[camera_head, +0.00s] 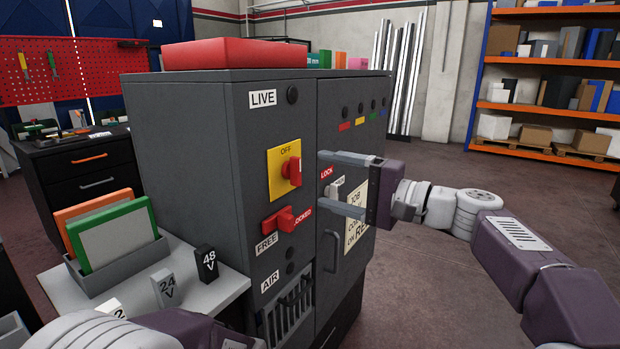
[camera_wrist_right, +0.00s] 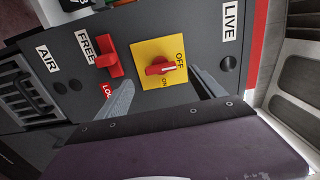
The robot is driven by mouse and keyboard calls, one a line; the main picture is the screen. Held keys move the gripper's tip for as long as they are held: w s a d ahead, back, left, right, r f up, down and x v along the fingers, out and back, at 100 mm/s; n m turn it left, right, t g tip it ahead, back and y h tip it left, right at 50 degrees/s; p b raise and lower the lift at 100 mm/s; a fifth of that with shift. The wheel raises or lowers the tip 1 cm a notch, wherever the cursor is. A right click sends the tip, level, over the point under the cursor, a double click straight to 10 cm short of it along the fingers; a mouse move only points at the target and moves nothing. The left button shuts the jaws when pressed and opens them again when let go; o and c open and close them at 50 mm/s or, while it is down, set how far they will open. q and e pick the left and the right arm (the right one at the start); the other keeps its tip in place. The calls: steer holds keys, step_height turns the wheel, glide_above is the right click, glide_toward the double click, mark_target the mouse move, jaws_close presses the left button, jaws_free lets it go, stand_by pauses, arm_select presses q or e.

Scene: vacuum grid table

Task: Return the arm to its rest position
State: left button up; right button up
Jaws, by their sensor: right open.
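My right gripper (camera_head: 322,180) is open and empty in front of the dark grey cabinet (camera_head: 190,150), to the right of its controls. Its fingers are apart and appear clear of the red rotary switch (camera_head: 294,170) on the yellow plate. In the right wrist view the switch (camera_wrist_right: 160,67) shows between the fingertips. A red lever (camera_head: 282,220) sits between the FREE and LOCKED labels; it also shows in the wrist view (camera_wrist_right: 110,62). My left arm (camera_head: 90,332) shows at the bottom left edge; its fingers cannot be made out.
A pale side table (camera_head: 215,292) holds a rack with green and orange framed panels (camera_head: 115,238) and small voltage blocks (camera_head: 206,262). A red case (camera_head: 235,54) lies on the cabinet. Orange shelving (camera_head: 550,62) stands at the back right.

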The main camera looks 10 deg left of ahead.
steer(key=shift+v, duration=0.95)
steer(key=s+d+f+g+h, duration=0.1)
steer(key=s+d+f+h, duration=0.2)
steer(key=f, duration=0.7)
steer(key=s+d+f+m+g+h, duration=0.1)
steer(key=s+d+f+h, duration=0.25)
steer(key=f, duration=0.55)
steer(key=s+d+f+g+h, duration=0.1)
steer(key=s+d+f+h, duration=0.25)
steer(key=f, duration=0.65)
steer(key=s+d+f+n+g+h, duration=0.35)
steer(key=s+d+f+h, duration=0.35)
steer(key=s+d+f, duration=0.7)
step_height(320, 180, up, 31)
steer(key=w+n+t+p, duration=0.1)
steer(key=w+p, duration=0.2)
steer(key=p, duration=2.8)
steer(key=shift+d+p, duration=0.3)
steer(key=shift+d, duration=0.1)
